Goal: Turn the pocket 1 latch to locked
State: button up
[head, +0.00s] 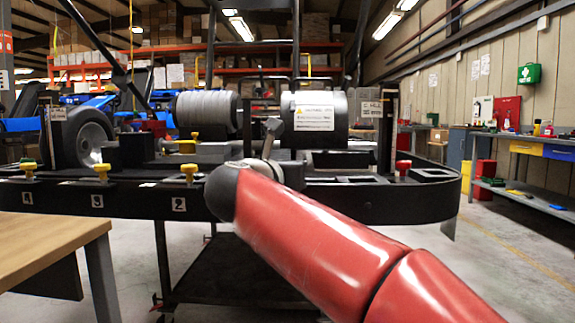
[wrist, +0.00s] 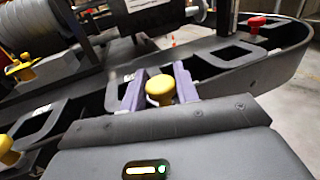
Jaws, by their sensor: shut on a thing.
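The yellow latch knob (wrist: 160,86) stands between the two fingers of my gripper (wrist: 158,92) in the wrist view. My gripper is shut on this knob, near the kart stand's front edge. In the head view my red arm covers the place right of label 2, so the gripped knob and the pocket 1 label are hidden there. The other yellow knobs stand at labels 2 (head: 189,172), 3 (head: 102,171) and 4 (head: 28,168). Which way the gripped latch is turned cannot be told.
A red knob (head: 403,167) stands at the stand's right end; it also shows in the wrist view (wrist: 257,23). Grey rollers (head: 206,110) rise behind the latches. A wooden table (head: 45,238) is at the front left. Open floor lies to the right.

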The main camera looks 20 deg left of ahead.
jog(key=m+h+p, duration=0.1)
jog(key=h, duration=0.1)
jog(key=m+g+h+p, duration=0.1)
jog(key=m+h+p, duration=0.1)
jog(key=h, duration=0.1)
jog(key=shift+a+r, duration=0.1)
jog(key=shift+r, duration=0.1)
jog(key=shift+m+g+h+p, duration=0.8)
jog(key=shift+m+h+p, duration=0.2)
jog(key=shift+m+h, duration=0.45)
jog(key=shift+f+h, duration=0.1)
jog(key=shift+h, duration=0.25)
jog(key=o, duration=0.9)
jog(key=shift+o, duration=0.2)
jog(key=shift+f, duration=0.1)
jog(key=v, duration=0.7)
jog(key=shift+s, duration=0.3)
jog(key=shift+a, duration=0.1)
